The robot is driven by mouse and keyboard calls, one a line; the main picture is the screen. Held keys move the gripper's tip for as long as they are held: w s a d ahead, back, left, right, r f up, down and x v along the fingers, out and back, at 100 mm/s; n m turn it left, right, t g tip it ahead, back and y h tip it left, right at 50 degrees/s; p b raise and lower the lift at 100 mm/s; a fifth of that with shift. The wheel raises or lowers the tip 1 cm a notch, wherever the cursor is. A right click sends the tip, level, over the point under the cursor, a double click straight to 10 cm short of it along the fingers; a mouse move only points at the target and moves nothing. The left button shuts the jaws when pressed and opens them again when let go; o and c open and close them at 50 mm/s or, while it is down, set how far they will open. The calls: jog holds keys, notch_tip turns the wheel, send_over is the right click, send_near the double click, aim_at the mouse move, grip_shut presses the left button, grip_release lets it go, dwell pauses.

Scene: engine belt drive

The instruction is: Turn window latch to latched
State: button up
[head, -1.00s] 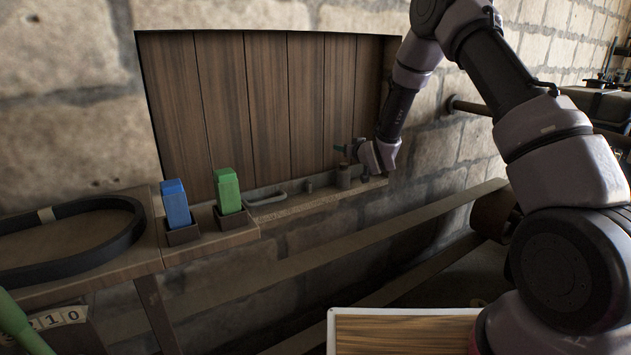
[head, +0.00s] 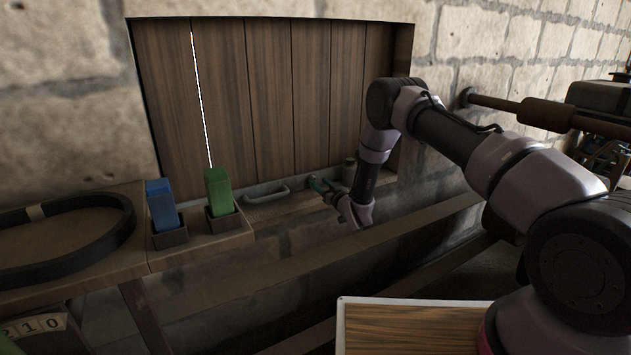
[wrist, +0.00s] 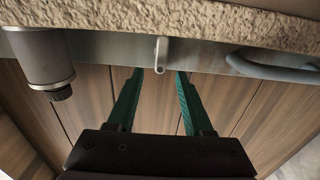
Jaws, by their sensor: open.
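A wooden plank window shutter (head: 270,95) fills the wall recess. A small grey tab (wrist: 161,55), which looks like the window latch, sits on the grey metal strip in the wrist view. My gripper (wrist: 160,72) is open, its two green fingers apart on either side of the tab's line. The fingertips are close to the tab; I cannot tell whether they touch it. In the head view my gripper (head: 317,185) is low at the sill and hides the tab.
A curved grey handle (head: 267,192) and a grey cylinder (head: 348,172) flank the tab along the sill. A blue block (head: 161,205) and a green block (head: 218,190) stand in holders to the left. A black belt (head: 65,268) lies on the bench.

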aim_at(315, 179)
jog(key=shift+x, duration=2)
grip_shut()
